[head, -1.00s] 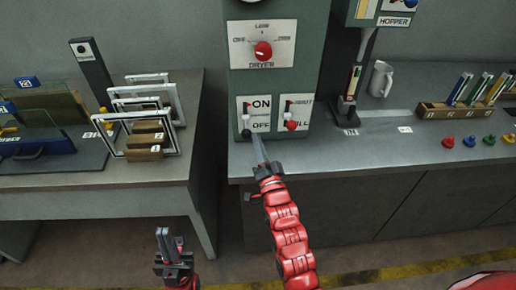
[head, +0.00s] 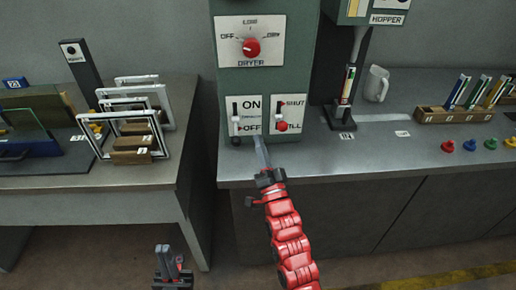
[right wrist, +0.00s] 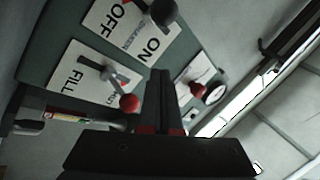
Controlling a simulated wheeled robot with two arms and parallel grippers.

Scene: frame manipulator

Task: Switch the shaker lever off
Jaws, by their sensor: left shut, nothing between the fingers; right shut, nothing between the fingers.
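The ON/OFF panel (head: 250,115) is low on the green machine in the head view. Its shaker lever ends in a black knob (head: 236,141), at the panel's lower edge, below the OFF label. In the right wrist view the black knob (right wrist: 163,12) is at the top, beyond the fingers. My right gripper (head: 260,143) is shut and empty, just right of the knob and apart from it in the picture; its fingers also show in the right wrist view (right wrist: 162,95). My left gripper (head: 170,258) is shut and empty, low in the head view, far from the lever.
The SHUT/FILL lever's red knob (head: 282,126) is close on the right of the ON/OFF panel. The dryer dial (head: 251,47) is above. Frames stand on the left table (head: 120,195). The right counter (head: 350,155) is clear in front of the machine.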

